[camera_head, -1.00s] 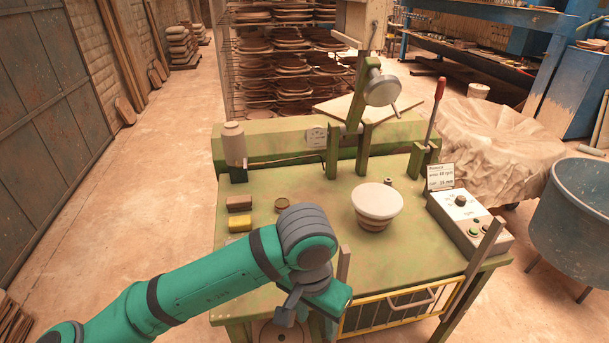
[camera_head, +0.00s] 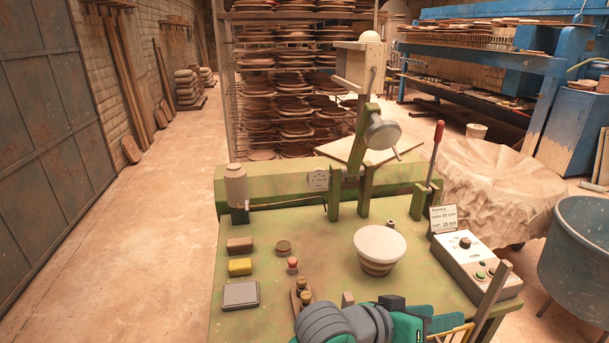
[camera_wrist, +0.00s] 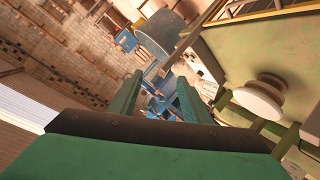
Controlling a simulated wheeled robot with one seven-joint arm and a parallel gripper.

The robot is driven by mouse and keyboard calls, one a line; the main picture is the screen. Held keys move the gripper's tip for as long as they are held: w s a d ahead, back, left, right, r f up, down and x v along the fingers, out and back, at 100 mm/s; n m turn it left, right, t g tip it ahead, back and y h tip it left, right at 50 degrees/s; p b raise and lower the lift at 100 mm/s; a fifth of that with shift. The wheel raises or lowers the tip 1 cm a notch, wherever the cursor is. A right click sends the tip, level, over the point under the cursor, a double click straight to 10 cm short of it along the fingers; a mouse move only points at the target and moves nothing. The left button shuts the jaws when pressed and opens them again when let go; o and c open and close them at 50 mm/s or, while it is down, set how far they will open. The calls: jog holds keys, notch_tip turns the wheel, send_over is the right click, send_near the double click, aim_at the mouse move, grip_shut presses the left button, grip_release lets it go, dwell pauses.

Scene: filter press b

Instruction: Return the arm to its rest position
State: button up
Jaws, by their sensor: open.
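My green arm (camera_head: 345,325) shows at the bottom of the head view, low over the front edge of the green bench (camera_head: 215,290). My gripper (camera_wrist: 157,88) is open and empty in the wrist view, with its two green fingers apart. In the head view only part of the gripper end (camera_head: 445,318) shows, pointing right near the yellow front rail. A white bowl-shaped piece (camera_head: 380,243) on a brown base stands on the bench beyond the arm. It also shows in the wrist view (camera_wrist: 258,98), to the right of the fingers and apart from them.
A control box (camera_head: 475,262) and a red-handled lever (camera_head: 437,140) stand on the bench's right side. A brown block (camera_head: 240,245), a yellow block (camera_head: 240,267) and a grey pad (camera_head: 240,294) lie at left. A blue tub (camera_head: 580,255) stands at right. The floor at left is clear.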

jog(key=w+a+f+n+t+y, duration=0.25)
jog(key=a+f+n+t, duration=0.45)
jog(key=n+t, duration=0.5)
jog(key=s+a+f+n+y, duration=0.2)
jog(key=s+a+f+y, duration=0.55)
jog(key=f, duration=0.35)
jog(key=s+a+f+m+y, duration=0.1)
jog(key=s+a+f+m, duration=0.1)
jog(key=s, duration=0.6)
jog(key=s+a+f+m+g+y, duration=0.1)
jog(key=s+a+f+m, duration=0.1)
jog(key=s+a, duration=0.3)
jog(key=s+a+f+m+y, duration=0.1)
jog(key=s+a+f+m, duration=0.1)
jog(key=s, duration=0.9)
jog(key=shift+s+a+f+m+g, duration=0.15)
jog(key=shift+a+f+m+g, duration=0.2)
jog(key=shift+a+m, duration=0.35)
jog(key=shift+d, duration=0.1)
jog(key=shift+c, duration=0.6)
